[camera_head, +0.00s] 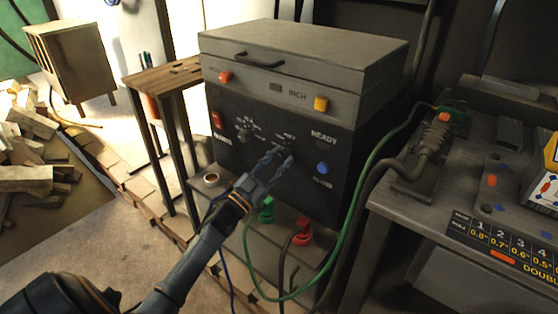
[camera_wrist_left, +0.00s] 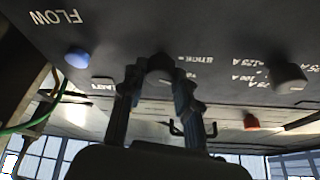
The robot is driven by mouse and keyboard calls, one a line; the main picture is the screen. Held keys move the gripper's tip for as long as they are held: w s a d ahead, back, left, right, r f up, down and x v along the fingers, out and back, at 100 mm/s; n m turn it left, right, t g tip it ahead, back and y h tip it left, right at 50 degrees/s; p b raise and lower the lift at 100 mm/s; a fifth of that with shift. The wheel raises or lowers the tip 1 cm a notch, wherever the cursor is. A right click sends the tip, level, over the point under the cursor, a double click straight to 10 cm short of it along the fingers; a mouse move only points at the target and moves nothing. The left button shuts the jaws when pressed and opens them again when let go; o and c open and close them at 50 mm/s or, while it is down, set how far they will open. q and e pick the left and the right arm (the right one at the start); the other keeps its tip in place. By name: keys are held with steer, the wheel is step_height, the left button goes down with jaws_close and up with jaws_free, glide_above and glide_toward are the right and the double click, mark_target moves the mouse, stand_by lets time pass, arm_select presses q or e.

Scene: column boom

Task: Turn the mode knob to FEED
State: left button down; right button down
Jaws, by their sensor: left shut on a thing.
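The welding machine's dark front panel (camera_head: 305,160) faces me in the head view. My left gripper (camera_head: 279,158) reaches up to its middle. In the left wrist view, the gripper's two fingers (camera_wrist_left: 160,84) are on either side of a dark round knob (camera_wrist_left: 160,70) and shut on it. Small white lettering with STICK stands beside this knob; the other lettering there is too small or covered to read. I cannot tell which mode the knob points to. In the head view the fingers mostly hide it. My right gripper is not in view.
A second dark knob (camera_wrist_left: 290,76) with amp markings is beside it. A blue FLOW knob (camera_head: 322,168) is to the right. Green (camera_head: 267,209) and red (camera_head: 303,232) connectors with cables sit below the panel. A wooden stand (camera_head: 165,85) is left, a metal bench (camera_head: 450,190) right.

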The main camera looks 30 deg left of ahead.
arm_select(q)
steer(key=m+h, duration=0.2)
steer(key=m, duration=0.2)
steer(key=shift+a+r+g, duration=0.1)
steer(key=shift+a+g, duration=0.05)
steer(key=shift+g, duration=0.25)
steer(key=shift+m+h+p, duration=0.3)
steer(key=shift+m+p, duration=0.05)
steer(key=shift+m, duration=0.35)
steer(key=shift+m+g+h, duration=0.3)
steer(key=shift+m+g, duration=0.1)
steer(key=shift+m, duration=0.2)
steer(key=m+g+p, duration=0.1)
steer(key=m, duration=0.1)
steer(key=m+g+h, duration=0.1)
steer(key=m, duration=0.2)
steer(key=m+p, duration=0.1)
steer(key=m, duration=0.1)
steer(key=shift+a+r+m+g+h+p, duration=0.15)
steer(key=shift+r+m+g+h+p, duration=0.15)
steer(key=shift+m+g, duration=0.1)
steer(key=shift+f+m+g+p, duration=0.1)
steer(key=shift+m+g+p, duration=0.3)
steer(key=shift+m, duration=0.5)
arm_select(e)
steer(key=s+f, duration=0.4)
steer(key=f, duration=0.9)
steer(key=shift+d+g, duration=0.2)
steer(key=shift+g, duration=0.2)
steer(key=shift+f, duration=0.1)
